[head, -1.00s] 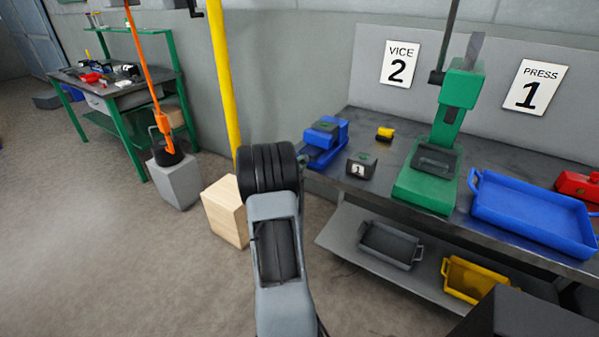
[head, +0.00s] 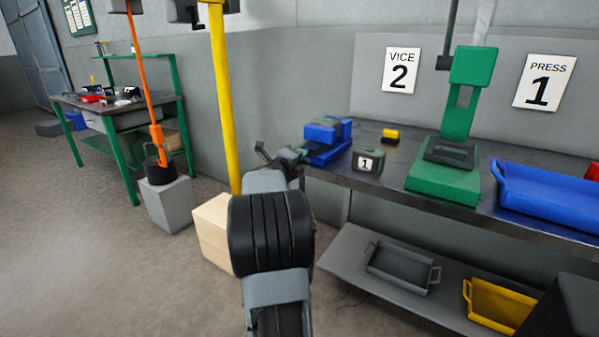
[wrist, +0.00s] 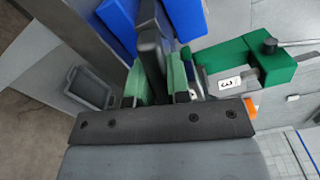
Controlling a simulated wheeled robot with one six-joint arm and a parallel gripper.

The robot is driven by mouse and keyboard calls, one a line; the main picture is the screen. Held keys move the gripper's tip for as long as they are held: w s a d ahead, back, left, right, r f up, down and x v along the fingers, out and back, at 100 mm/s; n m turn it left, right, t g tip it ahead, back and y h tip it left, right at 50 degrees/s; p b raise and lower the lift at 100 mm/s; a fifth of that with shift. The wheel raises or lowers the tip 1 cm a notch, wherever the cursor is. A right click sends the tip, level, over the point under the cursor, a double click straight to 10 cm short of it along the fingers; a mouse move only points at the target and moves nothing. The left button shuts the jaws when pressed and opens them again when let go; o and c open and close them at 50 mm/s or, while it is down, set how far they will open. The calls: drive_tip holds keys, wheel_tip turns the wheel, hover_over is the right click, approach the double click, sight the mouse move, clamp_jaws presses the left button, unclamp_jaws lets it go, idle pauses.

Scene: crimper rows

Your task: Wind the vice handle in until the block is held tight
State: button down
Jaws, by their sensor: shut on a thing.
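My gripper (head: 298,153) is at the vice's left side, low beside the bench edge, mostly hidden by my own arm in the head view. In the wrist view its green finger pads (wrist: 160,83) are shut on a dark grey bar, which looks like the vice handle (wrist: 150,45). Blue vice parts (wrist: 120,22) show just beyond it. I cannot make out the block or whether the jaws touch it.
A dark box labelled 1 (head: 369,160), a small yellow piece (head: 391,135), a green press (head: 445,183) and a blue tray (head: 545,200) are on the bench. A yellow post (head: 225,100) and wooden block (head: 212,235) stand left of my arm.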

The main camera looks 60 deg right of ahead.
drive_tip(key=m+b, duration=0.4)
drive_tip(key=shift+f, duration=0.35)
drive_tip(key=m+b, duration=0.3)
drive_tip(key=b, duration=0.1)
drive_tip(key=shift+w+r+m+b, duration=0.1)
drive_tip(key=shift+r+m+b, duration=0.05)
drive_tip(key=shift+m+b, duration=1.1)
drive_tip(key=shift+r+m+b, duration=0.1)
drive_tip(key=shift+m+b, duration=0.75)
drive_tip(key=shift+m, duration=0.7)
drive_tip(key=c, duration=1.1)
unclamp_jaws()
drive_tip(key=a+p, duration=0.1)
drive_tip(key=a, duration=1.2)
drive_tip(key=shift+a, duration=0.4)
